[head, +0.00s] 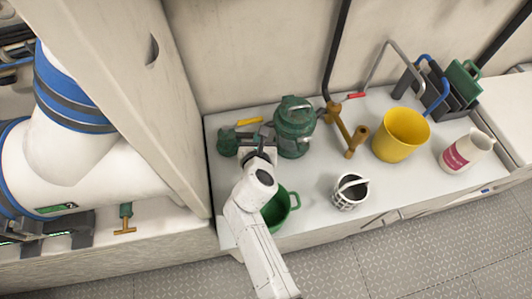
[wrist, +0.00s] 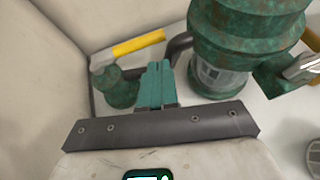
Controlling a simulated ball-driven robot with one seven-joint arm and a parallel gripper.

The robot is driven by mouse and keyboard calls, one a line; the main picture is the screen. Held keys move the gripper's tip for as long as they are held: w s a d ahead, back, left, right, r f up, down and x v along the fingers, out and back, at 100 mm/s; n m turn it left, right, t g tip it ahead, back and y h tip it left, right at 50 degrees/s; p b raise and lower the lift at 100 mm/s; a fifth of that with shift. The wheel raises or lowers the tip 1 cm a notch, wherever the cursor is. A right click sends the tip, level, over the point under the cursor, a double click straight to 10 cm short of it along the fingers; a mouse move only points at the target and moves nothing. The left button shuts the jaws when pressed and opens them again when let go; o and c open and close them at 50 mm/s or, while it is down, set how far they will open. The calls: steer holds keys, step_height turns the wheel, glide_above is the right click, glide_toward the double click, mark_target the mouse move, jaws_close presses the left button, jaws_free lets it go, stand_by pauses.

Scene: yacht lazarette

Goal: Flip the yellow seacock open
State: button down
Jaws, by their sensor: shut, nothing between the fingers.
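The seacock has a green, weathered body (head: 228,142) and a yellow lever (head: 248,122). It stands at the left end of the white counter, near the wall. In the wrist view the lever (wrist: 138,45) runs from above the body (wrist: 118,90) toward the upper right, with a pale end at its left. My gripper (head: 258,152) is shut and empty. In the wrist view its teal fingertips (wrist: 156,68) point at the gap just right of the seacock body, below the lever in the picture. I see no clear contact. A dark hose hides behind the fingers.
A large green strainer (head: 294,128) stands close on my gripper's right. A green bucket (head: 278,208) is partly behind my arm.

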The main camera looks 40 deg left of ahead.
steer(key=w+d+p+v, duration=0.1)
steer(key=p+v, duration=0.1)
steer(key=v, duration=0.6)
steer(key=shift+d, duration=0.3)
steer(key=shift+r, duration=0.1)
